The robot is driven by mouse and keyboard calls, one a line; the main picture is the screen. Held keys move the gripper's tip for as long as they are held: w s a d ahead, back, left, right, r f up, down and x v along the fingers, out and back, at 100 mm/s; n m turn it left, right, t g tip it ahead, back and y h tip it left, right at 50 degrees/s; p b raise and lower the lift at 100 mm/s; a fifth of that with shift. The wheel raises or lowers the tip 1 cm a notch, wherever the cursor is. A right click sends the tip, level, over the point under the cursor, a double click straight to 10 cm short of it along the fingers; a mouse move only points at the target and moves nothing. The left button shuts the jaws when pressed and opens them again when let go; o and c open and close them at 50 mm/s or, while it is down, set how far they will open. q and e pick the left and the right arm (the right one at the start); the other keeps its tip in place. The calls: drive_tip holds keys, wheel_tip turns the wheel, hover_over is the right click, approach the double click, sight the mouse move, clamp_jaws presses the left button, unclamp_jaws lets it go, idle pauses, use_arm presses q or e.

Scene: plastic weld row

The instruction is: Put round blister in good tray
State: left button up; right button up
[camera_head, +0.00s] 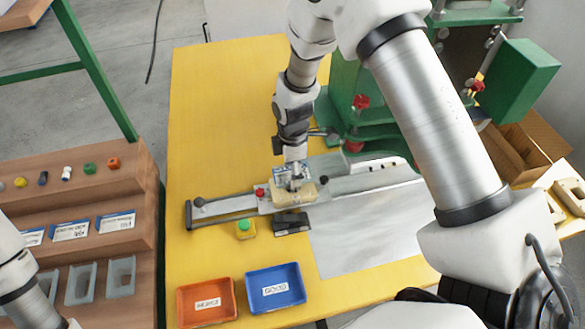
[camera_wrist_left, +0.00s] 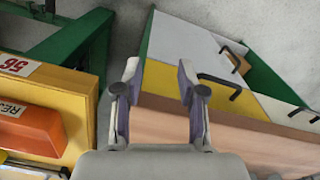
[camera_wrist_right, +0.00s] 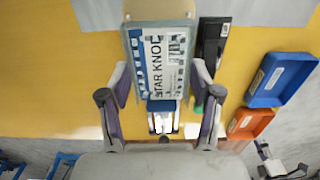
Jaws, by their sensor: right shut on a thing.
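The round blister, a printed card pack lettered "STAR KNOB" (camera_wrist_right: 158,52), is between the fingers of my right gripper (camera_wrist_right: 160,78). In the head view the right gripper (camera_head: 292,180) is over the slide, with the blue-and-white card (camera_head: 281,174) just beside it. The gripper is shut on the pack; whether the pack touches the tan block (camera_head: 293,195) below is unclear. The good tray is the blue tray (camera_head: 275,288) at the table's front, looking empty; it also shows in the right wrist view (camera_wrist_right: 281,80). My left gripper (camera_wrist_left: 157,85) is open and empty, away from the pack.
An orange reject tray (camera_head: 207,303) stands left of the blue tray. The green press (camera_head: 375,110) stands behind. A wooden rack (camera_head: 105,200) with parts is at left. The yellow table is clear at back left.

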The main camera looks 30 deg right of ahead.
drive_tip(key=shift+r+p, duration=0.35)
drive_tip(key=shift+r, duration=0.25)
drive_tip(key=shift+r, duration=0.1)
drive_tip(key=shift+r+p, duration=2.2)
drive_tip(key=shift+r, duration=0.25)
drive_tip(key=shift+f, duration=0.1)
